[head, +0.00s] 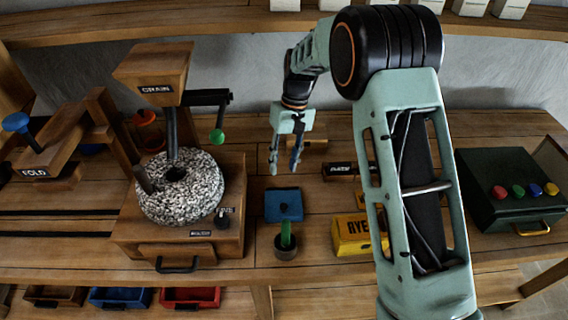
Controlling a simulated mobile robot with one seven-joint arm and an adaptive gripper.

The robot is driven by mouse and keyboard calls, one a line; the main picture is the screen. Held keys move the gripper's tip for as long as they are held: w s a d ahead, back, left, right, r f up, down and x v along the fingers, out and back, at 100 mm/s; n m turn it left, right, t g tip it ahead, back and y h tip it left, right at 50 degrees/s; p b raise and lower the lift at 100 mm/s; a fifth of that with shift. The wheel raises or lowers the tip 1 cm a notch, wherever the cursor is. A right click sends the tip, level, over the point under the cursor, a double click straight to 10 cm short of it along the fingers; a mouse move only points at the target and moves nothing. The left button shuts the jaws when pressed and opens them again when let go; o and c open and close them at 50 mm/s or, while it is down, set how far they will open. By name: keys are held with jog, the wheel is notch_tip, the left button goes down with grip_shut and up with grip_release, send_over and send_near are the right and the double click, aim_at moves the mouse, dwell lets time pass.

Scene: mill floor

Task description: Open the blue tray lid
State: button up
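A square blue lid (284,205) with a small knob near its middle lies flat on the bench, right of the millstone. It looks closed; the tray under it is hidden. My gripper (285,168) points down, just behind and above the lid in the picture. Its two fingers are apart with nothing visible between them. It does not appear to touch the lid.
The grain mill (205,188) stands close on the left. A round pot (287,246) with a green handle stands just in front of the lid.

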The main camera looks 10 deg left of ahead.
jog(key=v, duration=1.1)
jog(key=shift+r, duration=0.2)
jog(key=shift+w+d, duration=0.1)
